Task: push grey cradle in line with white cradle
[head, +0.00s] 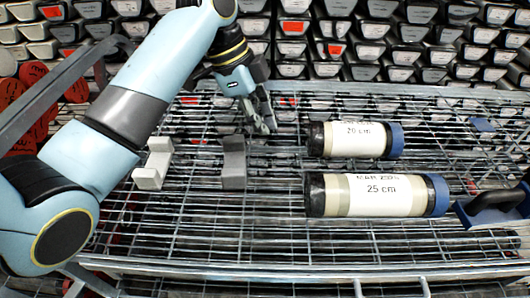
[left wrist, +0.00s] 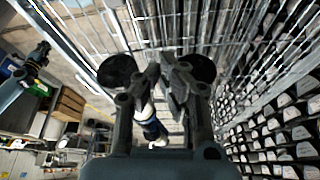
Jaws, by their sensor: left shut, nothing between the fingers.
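The white cradle (head: 153,165) stands on the wire rack at the left in the head view. The left gripper's closed fingers also show in the left wrist view (left wrist: 166,78); I cannot make out either cradle there. What looks like my right gripper (left wrist: 38,55) is small at that view's left; its fingers are unclear.
Two labelled core liners, 20 cm (head: 357,140) and 25 cm (head: 377,195), lie right of the grey cradle. A dark blue tool with a black handle (head: 492,203) is at the right edge. The wire rack (head: 260,240) is bare in front. Stacked boxes fill the back.

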